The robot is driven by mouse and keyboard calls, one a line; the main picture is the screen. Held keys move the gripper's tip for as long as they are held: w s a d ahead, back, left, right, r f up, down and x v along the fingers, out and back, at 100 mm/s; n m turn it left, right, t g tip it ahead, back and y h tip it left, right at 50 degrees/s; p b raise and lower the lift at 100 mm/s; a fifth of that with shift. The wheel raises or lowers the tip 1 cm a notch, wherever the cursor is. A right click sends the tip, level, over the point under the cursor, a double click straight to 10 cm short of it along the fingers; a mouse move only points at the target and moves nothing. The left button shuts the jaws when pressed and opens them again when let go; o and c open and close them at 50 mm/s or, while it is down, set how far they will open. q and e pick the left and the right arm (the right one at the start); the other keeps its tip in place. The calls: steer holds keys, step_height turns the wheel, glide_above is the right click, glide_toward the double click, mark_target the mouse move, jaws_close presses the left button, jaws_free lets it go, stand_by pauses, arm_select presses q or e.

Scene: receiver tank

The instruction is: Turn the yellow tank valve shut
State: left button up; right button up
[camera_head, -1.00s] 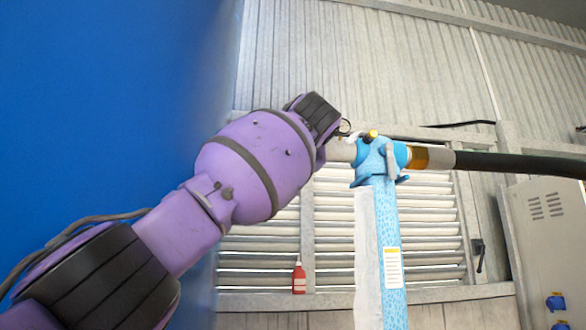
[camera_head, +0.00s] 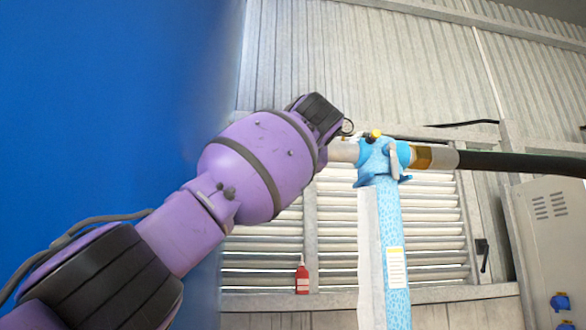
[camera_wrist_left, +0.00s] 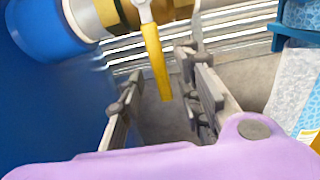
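The yellow valve handle (camera_wrist_left: 157,62) is a flat lever hanging down from a pale metal stem in the left wrist view. The valve (camera_wrist_left: 143,12) sits on a pipe beside a blue cylindrical part. My left gripper (camera_wrist_left: 158,84) is open, with one finger on each side of the lever. Gaps show between the lever and both fingers, and I see no contact. In the head view my purple left arm (camera_head: 255,165) hides the gripper and the lever. My right gripper is not in view.
A big blue tank wall (camera_head: 110,100) fills the left. A blue post (camera_head: 392,230) carries a pipe joint with a small yellow knob (camera_head: 374,134) and a black hose (camera_head: 515,163). A red bottle (camera_head: 302,278) stands on a ledge behind. A grey cabinet (camera_head: 550,240) stands right.

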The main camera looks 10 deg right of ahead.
arm_select(q)
steer(key=s, duration=1.2)
steer(key=shift+d, duration=0.2)
